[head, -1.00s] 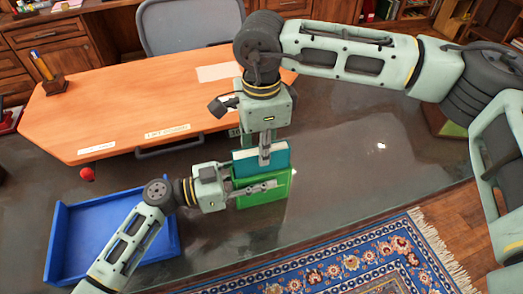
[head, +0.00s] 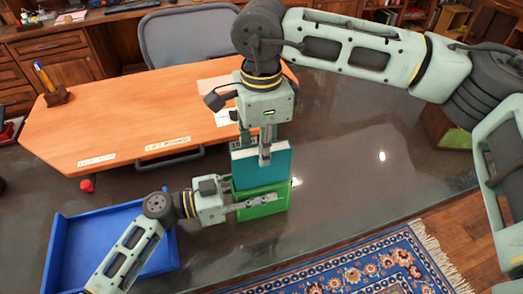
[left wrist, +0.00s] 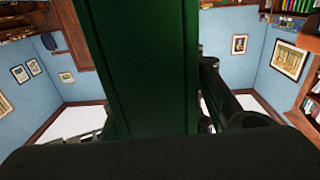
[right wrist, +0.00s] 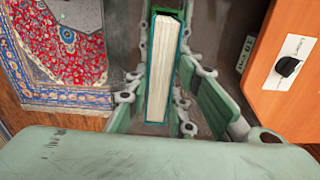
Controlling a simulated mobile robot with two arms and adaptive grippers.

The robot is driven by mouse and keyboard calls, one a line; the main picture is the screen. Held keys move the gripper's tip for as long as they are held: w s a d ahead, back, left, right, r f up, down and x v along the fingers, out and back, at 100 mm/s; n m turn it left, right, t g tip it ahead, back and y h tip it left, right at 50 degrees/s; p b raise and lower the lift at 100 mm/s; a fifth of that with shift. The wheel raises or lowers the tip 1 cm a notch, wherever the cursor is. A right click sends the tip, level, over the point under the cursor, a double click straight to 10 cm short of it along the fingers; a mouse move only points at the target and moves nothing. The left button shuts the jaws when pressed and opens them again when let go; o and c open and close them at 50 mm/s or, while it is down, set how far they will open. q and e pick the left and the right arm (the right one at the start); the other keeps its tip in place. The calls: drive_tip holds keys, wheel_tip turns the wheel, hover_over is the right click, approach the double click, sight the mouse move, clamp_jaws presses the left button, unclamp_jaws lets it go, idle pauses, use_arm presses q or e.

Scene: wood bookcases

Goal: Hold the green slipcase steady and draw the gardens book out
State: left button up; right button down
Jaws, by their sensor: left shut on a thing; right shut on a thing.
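The green slipcase (head: 262,207) stands upright on the dark tabletop. My left gripper (head: 264,198) is shut on it from the left, with one finger across its near face. The slipcase also fills the middle of the left wrist view (left wrist: 145,60). A teal book (head: 262,165), taken to be the gardens book, stands upright, well out of the slipcase's top; its lower end is hidden. No title is readable. My right gripper (head: 264,150) is shut on the book from above. In the right wrist view, the book's pale page edges (right wrist: 161,70) show between the fingers.
An orange desktop panel (head: 130,125) with paper labels lies behind. A blue tray (head: 150,203) sits at the left, beneath my left arm. A pen holder (head: 56,96) stands at the far left. The dark tabletop (head: 345,150) is clear to the right.

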drive_tip(key=shift+r, duration=0.7)
drive_tip(key=shift+r, duration=0.1)
drive_tip(key=shift+r, duration=1.75)
drive_tip(key=shift+r, duration=0.1)
drive_tip(key=shift+r, duration=1.8)
use_arm(q)
drive_tip(key=o, duration=1.3)
drive_tip(key=shift+o, duration=0.2)
drive_tip(key=shift+a, duration=0.1)
